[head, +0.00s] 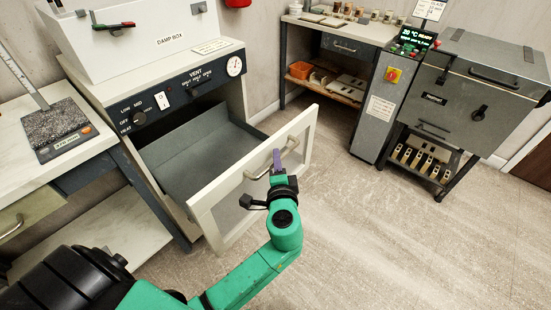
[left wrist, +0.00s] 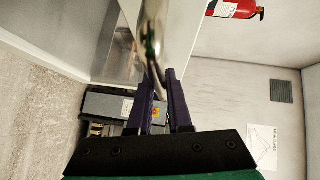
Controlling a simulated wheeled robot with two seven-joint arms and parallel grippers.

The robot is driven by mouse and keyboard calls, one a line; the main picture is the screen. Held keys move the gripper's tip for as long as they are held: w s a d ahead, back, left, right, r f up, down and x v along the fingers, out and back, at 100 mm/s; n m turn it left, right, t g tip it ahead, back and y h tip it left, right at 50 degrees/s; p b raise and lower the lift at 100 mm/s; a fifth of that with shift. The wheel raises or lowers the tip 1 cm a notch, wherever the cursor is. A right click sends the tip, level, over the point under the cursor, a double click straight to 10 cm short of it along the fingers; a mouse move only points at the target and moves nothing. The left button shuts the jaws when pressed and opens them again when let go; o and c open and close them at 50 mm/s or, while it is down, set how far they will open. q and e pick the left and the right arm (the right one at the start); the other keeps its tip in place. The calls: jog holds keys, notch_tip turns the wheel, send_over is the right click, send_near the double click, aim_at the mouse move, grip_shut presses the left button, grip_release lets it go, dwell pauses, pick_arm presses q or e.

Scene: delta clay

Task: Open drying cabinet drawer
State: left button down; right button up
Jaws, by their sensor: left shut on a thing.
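The drying cabinet (head: 193,75) stands at the left in the head view, with a vent panel, knobs and a dial on its front. Its drawer (head: 205,150) is pulled well out, and its grey inside shows empty. The drawer front (head: 225,205) is a cream frame with a metal handle (head: 291,143). My left gripper (head: 277,160) is at that handle, shut on it. In the left wrist view the purple fingers (left wrist: 161,100) reach up to the shiny handle bar (left wrist: 152,40). My right gripper is not in view.
A bench with a scale (head: 62,128) stands left of the cabinet. A worktable (head: 340,30) with small pots and a grey kiln-like machine (head: 475,85) stand at the back right. The floor (head: 400,230) to the right of the drawer is clear.

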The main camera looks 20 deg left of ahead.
pick_arm(q)
jog(key=c, duration=0.8)
grip_release()
jog(key=shift+c, duration=0.2)
jog(key=b+v, duration=0.1)
jog(key=v, duration=1.3)
jog(key=shift+s, duration=0.3)
jog(key=shift+d, duration=0.1)
